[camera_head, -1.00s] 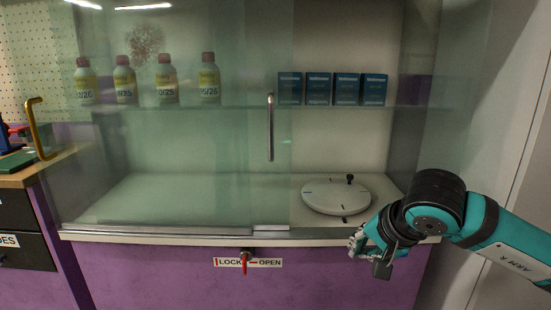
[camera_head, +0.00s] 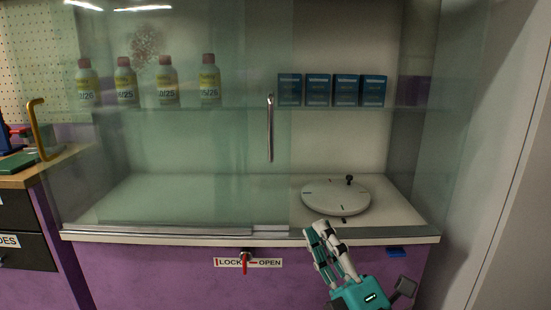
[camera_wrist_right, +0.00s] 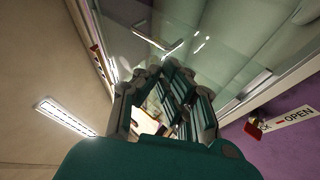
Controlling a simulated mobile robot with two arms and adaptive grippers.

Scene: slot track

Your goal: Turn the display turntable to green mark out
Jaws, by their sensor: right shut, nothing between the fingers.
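The display turntable (camera_head: 325,199) is a pale round disc on the cabinet floor, right of the sliding glass. A black knob (camera_head: 349,180) stands at its back right. Small dark, red and blue marks show on it; I cannot make out a green one. My right gripper (camera_head: 319,229) is shut and empty, in front of the cabinet's front edge, below and nearer than the turntable and apart from it. Its fingers also show in the right wrist view (camera_wrist_right: 165,95). My left gripper is not in view.
The glass door with a metal handle (camera_head: 270,128) covers the left half; the right half looks open. A shelf holds several bottles and blue boxes (camera_head: 318,89). A red lock lever (camera_head: 245,262) sits on the purple front. A yellow handle (camera_head: 36,128) is far left.

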